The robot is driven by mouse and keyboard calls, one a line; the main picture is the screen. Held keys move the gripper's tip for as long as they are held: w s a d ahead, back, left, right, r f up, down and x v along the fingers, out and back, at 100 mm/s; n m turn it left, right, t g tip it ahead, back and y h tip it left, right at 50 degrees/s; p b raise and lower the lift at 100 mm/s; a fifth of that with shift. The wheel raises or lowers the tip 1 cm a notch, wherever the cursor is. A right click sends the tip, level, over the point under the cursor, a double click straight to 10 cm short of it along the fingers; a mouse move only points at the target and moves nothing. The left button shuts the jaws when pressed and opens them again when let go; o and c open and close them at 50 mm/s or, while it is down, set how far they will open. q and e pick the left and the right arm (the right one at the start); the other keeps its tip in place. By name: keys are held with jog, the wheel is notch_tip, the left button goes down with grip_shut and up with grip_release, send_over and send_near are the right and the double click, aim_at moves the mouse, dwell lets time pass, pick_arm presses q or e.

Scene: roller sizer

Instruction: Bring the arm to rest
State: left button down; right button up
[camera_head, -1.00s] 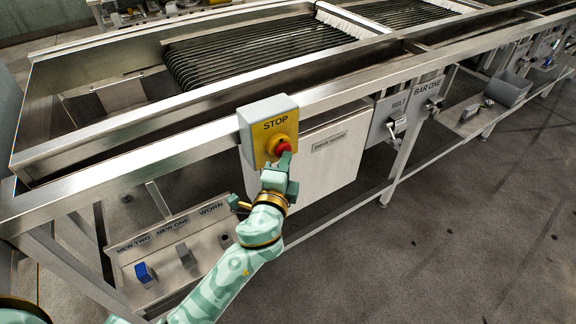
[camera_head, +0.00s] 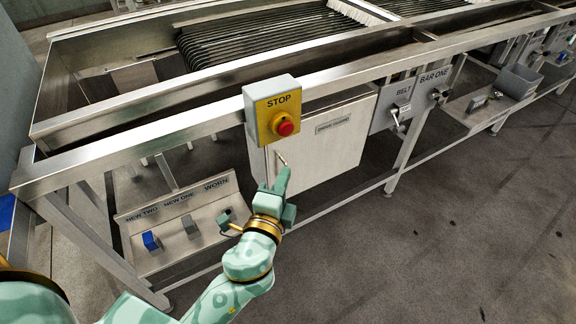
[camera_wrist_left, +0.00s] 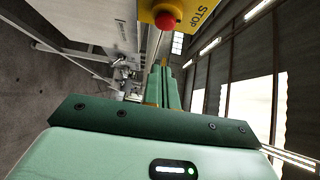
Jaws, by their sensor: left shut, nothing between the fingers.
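My left gripper (camera_head: 283,174) is shut and empty. It is in front of the lower left part of the drive guard panel (camera_head: 335,150), below the stop box. My left arm (camera_head: 247,258) reaches in from the lower left. My right gripper is not in view.
A tray (camera_head: 150,262) labelled NEW TWO, NEW ONE and WORN sits low on the left, holding a blue block (camera_head: 151,241) and a grey block (camera_head: 190,227). The roller machine's front rail (camera_head: 190,128) runs across. A grey bin (camera_head: 519,82) stands at right. The floor at lower right is clear.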

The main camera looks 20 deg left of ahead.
pick_arm(q)
jog(key=shift+s, duration=0.45)
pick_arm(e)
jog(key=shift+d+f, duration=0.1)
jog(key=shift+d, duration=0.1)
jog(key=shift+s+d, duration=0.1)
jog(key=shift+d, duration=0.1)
